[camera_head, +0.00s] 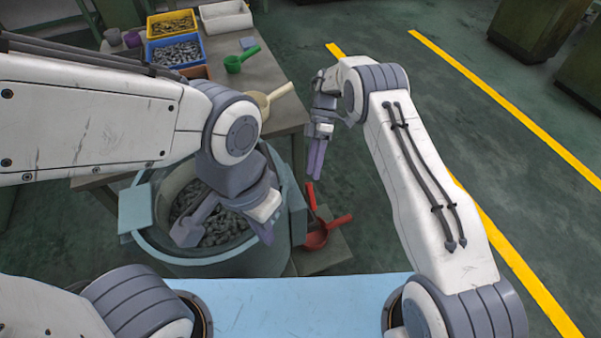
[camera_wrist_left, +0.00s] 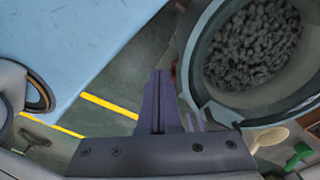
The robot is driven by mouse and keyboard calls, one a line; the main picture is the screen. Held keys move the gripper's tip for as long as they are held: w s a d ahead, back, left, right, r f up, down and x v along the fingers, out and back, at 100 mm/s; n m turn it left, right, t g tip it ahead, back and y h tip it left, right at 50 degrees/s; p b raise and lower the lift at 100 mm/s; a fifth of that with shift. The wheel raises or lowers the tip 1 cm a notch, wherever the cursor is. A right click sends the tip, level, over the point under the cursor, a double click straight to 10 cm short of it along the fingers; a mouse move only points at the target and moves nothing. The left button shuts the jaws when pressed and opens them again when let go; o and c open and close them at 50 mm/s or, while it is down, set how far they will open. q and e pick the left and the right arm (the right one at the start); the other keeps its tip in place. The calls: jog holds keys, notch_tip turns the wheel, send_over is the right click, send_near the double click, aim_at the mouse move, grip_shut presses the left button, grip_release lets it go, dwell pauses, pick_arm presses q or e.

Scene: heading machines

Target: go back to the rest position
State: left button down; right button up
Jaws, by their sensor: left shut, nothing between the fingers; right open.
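My left gripper (camera_head: 266,232) hangs over the right part of a round grey-blue bin (camera_head: 190,262) in the head view. Its fingers are shut together with nothing between them. In the left wrist view the shut fingers (camera_wrist_left: 158,100) point past the bin, whose grey metal pieces (camera_wrist_left: 250,50) show at the upper right. My right gripper (camera_head: 316,158) is open and empty, fingers pointing down, to the right of the table and beyond the red scoop. My left forearm and wrist hide part of the table and bin.
A table (camera_head: 275,70) at the back holds a yellow bin (camera_head: 171,23), a blue bin (camera_head: 175,52), a white bin (camera_head: 225,16), a green scoop (camera_head: 240,60) and a beige scoop (camera_head: 268,98). Red scoops (camera_head: 318,238) lie beside the round bin.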

jog(key=shift+w+r, duration=0.45)
pick_arm(q)
jog(key=shift+w+r, duration=0.25)
pick_arm(e)
jog(key=shift+a, duration=0.1)
